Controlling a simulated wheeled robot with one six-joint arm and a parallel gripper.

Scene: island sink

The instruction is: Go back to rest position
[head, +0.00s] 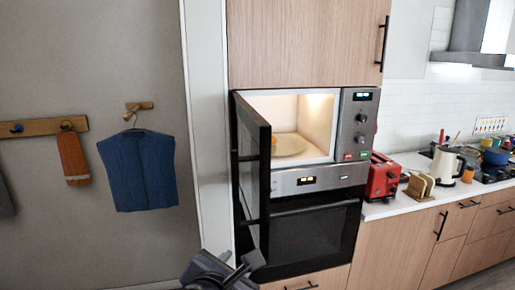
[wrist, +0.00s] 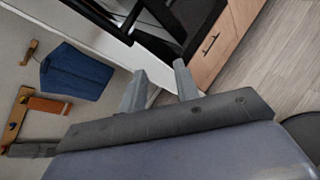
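My gripper (head: 238,272) shows at the bottom of the head view, low in front of the open microwave door and the oven. In the wrist view my gripper (wrist: 160,84) has its two fingers apart, with nothing between them. The wrist view is tilted.
The microwave (head: 358,126) is lit inside, and its dark door (head: 254,175) stands open toward me. A plate (head: 289,145) lies inside it. An oven (head: 305,235) is below. A red toaster (head: 382,178) and white kettle (head: 446,166) stand on the right counter. A blue garment (head: 138,170) hangs left.

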